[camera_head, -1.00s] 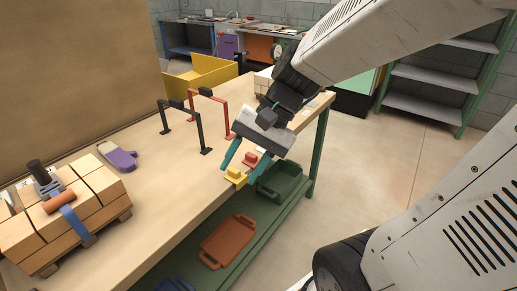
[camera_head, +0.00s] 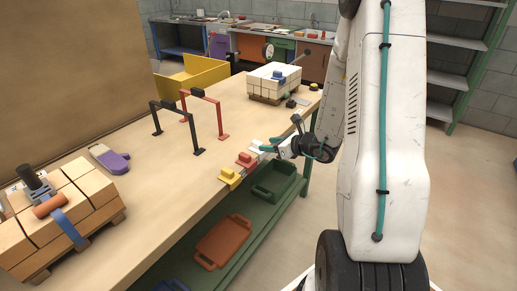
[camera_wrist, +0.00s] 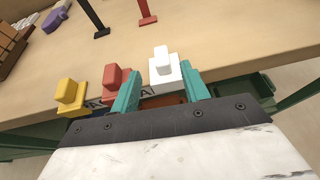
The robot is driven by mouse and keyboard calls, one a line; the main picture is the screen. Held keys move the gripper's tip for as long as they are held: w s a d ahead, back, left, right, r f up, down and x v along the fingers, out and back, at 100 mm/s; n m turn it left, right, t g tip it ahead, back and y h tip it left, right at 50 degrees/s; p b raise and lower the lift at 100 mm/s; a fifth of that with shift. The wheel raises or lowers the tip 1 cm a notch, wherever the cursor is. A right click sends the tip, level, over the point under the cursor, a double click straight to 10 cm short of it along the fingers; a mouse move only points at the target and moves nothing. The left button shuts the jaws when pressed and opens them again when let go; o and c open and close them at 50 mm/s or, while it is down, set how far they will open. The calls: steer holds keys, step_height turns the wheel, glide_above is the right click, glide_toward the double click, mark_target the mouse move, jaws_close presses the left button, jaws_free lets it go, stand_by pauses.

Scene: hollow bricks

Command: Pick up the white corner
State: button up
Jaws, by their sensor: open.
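The white corner (camera_wrist: 164,68) is a small block with a raised knob, at the table's front edge in the wrist view. It is partly hidden by my gripper in the head view, where its pale top (camera_head: 256,144) shows beside the red piece. My gripper (camera_wrist: 160,84) is open, with one teal finger to the left of the white corner and one to the right. The fingers point toward it from the table's front side. Whether they touch it I cannot tell.
A red piece (camera_head: 246,158) and a yellow piece (camera_head: 230,176) stand close by in the same row. Black (camera_head: 196,128) and red (camera_head: 221,115) frames stand further in. A stack of white bricks (camera_head: 273,83) is at the far end. Green and orange trays lie on the shelf below.

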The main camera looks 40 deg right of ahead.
mark_target(260, 143)
steer(key=x, duration=0.6)
steer(key=shift+w+d, duration=0.1)
steer(key=shift+d, duration=0.05)
steer(key=shift+r, duration=0.1)
jaws_close()
